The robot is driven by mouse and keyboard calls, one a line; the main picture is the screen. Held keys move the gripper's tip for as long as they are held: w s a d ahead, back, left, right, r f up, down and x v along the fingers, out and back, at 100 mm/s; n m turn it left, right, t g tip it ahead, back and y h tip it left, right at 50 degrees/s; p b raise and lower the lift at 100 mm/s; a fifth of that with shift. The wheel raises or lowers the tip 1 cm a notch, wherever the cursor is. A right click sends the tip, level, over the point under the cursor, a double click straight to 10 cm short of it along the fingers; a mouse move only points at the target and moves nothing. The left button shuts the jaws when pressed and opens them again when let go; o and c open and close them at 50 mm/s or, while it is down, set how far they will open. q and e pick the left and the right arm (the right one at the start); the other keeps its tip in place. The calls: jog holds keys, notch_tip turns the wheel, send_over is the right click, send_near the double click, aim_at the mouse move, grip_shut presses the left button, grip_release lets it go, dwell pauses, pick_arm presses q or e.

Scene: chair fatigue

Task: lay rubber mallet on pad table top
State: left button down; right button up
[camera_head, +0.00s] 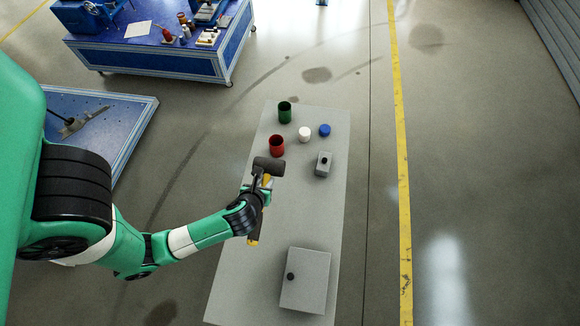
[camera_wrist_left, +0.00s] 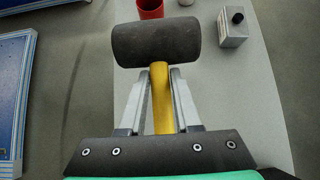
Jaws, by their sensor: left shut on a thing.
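The rubber mallet (camera_head: 269,165) has a black cylindrical head and a yellow handle. My left gripper (camera_head: 262,184) is shut on the handle just below the head, over the left part of the long grey pad table top (camera_head: 306,215). In the left wrist view, the mallet head (camera_wrist_left: 157,41) lies crosswise beyond the fingertips, and the yellow handle runs between the two fingers (camera_wrist_left: 161,85). The table top (camera_wrist_left: 238,92) shows behind it. The gap between mallet and table is hard to judge. My right gripper is out of view.
On the table top stand a green cup (camera_head: 285,112), a red cup (camera_head: 277,146), a white jar (camera_head: 305,134), a blue item (camera_head: 324,130), a small grey box (camera_head: 322,167) and a large grey box (camera_head: 307,283). The middle is bare. A blue workbench (camera_head: 160,58) stands beyond.

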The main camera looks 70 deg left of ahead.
aim_at(279, 174)
pick_arm(q)
jog(key=w, duration=0.1)
jog(key=w+a+f+b, duration=0.1)
jog(key=w, duration=0.1)
jog(key=w+a+f, duration=0.1)
jog(key=w, duration=0.1)
jog(key=shift+a+f, duration=0.15)
jog(key=shift+f, duration=0.1)
jog(key=w+f+b, duration=0.1)
jog(key=w+a+f+b, duration=0.1)
jog(key=w+f, duration=0.1)
jog(key=w+a+f+b, duration=0.1)
jog(key=f, duration=0.1)
jog(key=shift+w+a+f, duration=0.1)
jog(key=shift+w+f, duration=0.05)
jog(key=shift+w, duration=0.1)
jog(key=shift+w+a, duration=0.1)
jog(key=shift+w, duration=0.05)
jog(key=shift+w+f, duration=0.15)
jog(key=shift+f, duration=0.2)
notch_tip(279, 174, down, 3)
jog(key=shift+f+b, duration=0.15)
jog(key=shift+b, duration=0.95)
jog(key=shift+w+a, duration=0.1)
